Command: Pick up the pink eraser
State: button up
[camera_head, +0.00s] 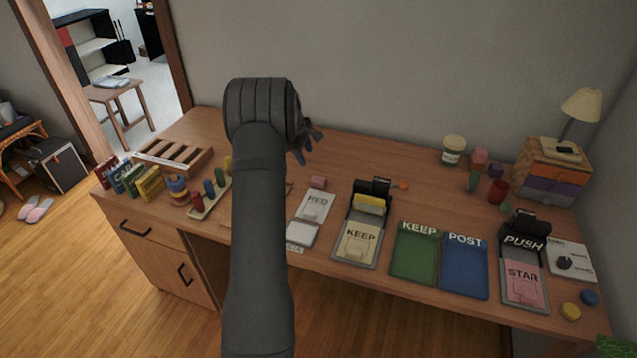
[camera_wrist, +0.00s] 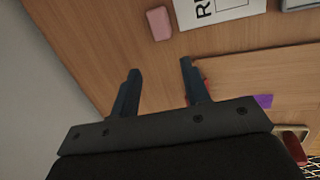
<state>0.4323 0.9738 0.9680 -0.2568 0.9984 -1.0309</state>
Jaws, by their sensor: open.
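The pink eraser (camera_head: 318,182) is a small block lying flat on the wooden desk, just behind the white RED card (camera_head: 315,206). In the wrist view the eraser (camera_wrist: 158,23) lies beyond my fingertips, near the left finger's side, next to the card's edge (camera_wrist: 222,8). My gripper (camera_wrist: 158,66) is open, with nothing between its fingers and a gap to the eraser. In the head view my gripper (camera_head: 306,143) is above the back of the desk, left of and behind the eraser, partly hidden by my arm.
A black stand with a KEEP card (camera_head: 358,245) is right of the RED card. Green (camera_head: 415,254) and blue (camera_head: 464,266) trays lie farther right. A peg toy (camera_head: 210,198) and wooden rack (camera_head: 174,157) are at left. The wall is close behind my gripper.

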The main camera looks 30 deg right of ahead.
jog(key=n+g, duration=0.1)
jog(key=g, duration=0.1)
send_near(318, 179)
jog(key=x, duration=0.3)
jog(key=shift+s+f, duration=0.25)
jog(key=shift+s, duration=0.05)
jog(key=shift+x, duration=2.7)
jog(key=shift+w, duration=0.25)
jog(key=c, duration=0.7)
